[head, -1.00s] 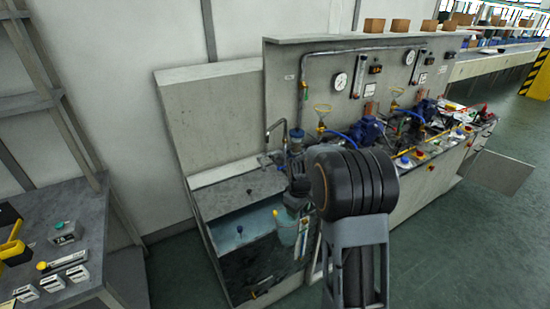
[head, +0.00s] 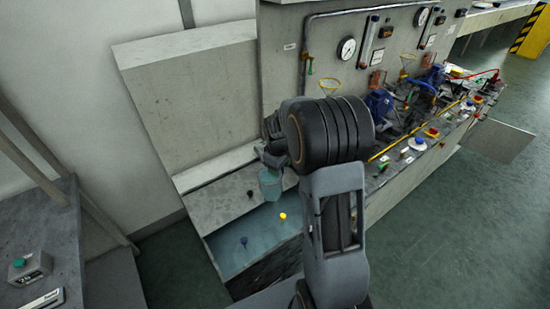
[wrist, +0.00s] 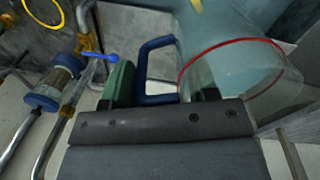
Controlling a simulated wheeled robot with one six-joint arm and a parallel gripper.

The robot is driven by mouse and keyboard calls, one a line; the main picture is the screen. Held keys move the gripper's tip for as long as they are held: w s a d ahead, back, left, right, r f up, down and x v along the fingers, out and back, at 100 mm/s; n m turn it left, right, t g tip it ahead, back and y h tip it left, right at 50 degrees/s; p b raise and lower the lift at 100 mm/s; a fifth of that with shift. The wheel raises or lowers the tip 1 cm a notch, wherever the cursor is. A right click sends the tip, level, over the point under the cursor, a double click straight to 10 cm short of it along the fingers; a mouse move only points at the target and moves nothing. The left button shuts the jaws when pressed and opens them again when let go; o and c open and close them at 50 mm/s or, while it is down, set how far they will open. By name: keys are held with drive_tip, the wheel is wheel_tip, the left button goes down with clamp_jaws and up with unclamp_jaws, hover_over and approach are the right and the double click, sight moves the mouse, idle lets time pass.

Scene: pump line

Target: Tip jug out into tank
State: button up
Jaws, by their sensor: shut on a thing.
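The jug (head: 271,183) is translucent teal and hangs below my gripper (head: 272,148) in the head view, in front of the tank's back ledge. In the wrist view the jug (wrist: 235,65) fills the upper right, with a red line around it. Its blue handle (wrist: 152,68) lies between the fingers of my gripper (wrist: 162,92), which is shut on it. The open tank (head: 222,248) holds bluish liquid below the jug. The jug looks close to upright in the head view; its exact tilt and contents are unclear. My arm hides the tank's right part.
A tall grey panel (head: 190,95) stands behind the tank. The pump bench (head: 400,165), with gauges, pipes and blue pumps, runs off to the right. A yellow ball (head: 283,215) shows at the tank. A grey table (head: 40,235) stands at left.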

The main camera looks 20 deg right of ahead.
wheel_tip(320, 180, down, 3)
drive_tip(key=b, duration=0.3)
drive_tip(key=t+h+b, duration=0.1)
drive_tip(key=b, duration=0.2)
drive_tip(key=shift+w+d+r+h, duration=0.1)
drive_tip(key=shift+w+d+h, duration=0.05)
drive_tip(key=shift+h, duration=0.15)
drive_tip(key=shift+f+h+b, duration=0.25)
drive_tip(key=shift+h+b, duration=0.05)
drive_tip(key=shift+b, duration=0.9)
drive_tip(key=shift+t+h+b, duration=0.4)
drive_tip(key=shift+b, duration=0.85)
drive_tip(key=shift+r, duration=0.1)
drive_tip(key=shift+h+b, duration=0.3)
drive_tip(key=shift+b, duration=0.4)
drive_tip(key=shift+r+t+h+b, duration=0.2)
drive_tip(key=shift+t+h+b, duration=0.1)
drive_tip(key=shift+b, duration=0.7)
drive_tip(key=shift+r, duration=0.15)
drive_tip(key=shift+b, duration=0.5)
